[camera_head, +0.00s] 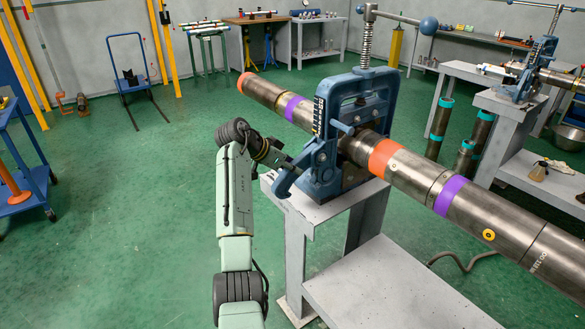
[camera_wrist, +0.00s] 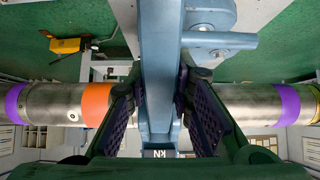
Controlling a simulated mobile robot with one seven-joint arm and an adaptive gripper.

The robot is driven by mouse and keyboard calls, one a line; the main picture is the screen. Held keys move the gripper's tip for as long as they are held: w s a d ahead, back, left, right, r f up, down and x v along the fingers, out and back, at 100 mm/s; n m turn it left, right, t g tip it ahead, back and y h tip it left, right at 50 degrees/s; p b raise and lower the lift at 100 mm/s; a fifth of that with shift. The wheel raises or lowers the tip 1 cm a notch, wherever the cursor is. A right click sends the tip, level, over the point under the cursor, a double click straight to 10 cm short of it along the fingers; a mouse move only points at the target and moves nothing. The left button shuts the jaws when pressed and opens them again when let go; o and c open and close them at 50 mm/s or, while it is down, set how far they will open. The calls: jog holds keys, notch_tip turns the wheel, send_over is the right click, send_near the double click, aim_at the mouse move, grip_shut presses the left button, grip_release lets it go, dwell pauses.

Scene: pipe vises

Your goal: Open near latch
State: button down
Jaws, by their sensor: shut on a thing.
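A blue pipe vise (camera_head: 349,110) stands on a grey bench and holds a long steel pipe (camera_head: 411,174) with orange and purple bands. The near latch (camera_head: 297,178) is a blue hooked lever on the near side of the vise. My gripper (camera_head: 286,167) is at this latch in the head view, its fingers partly hidden there. In the wrist view, the blue latch bar (camera_wrist: 161,70) runs between the two dark ridged finger pads of my gripper (camera_wrist: 153,112), which are shut on it. The pipe (camera_wrist: 58,104) passes behind the fingers on both sides.
The grey bench (camera_head: 365,290) has a lower shelf reaching toward the front. A second vise (camera_head: 535,70) stands at the right with upright pipes (camera_head: 440,118) beside its bench. A blue cart (camera_head: 22,180) is at the left. Green floor (camera_head: 120,240) is clear between.

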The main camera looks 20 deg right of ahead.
jog(key=c, duration=1.4)
grip_release()
jog(key=v, duration=1.2)
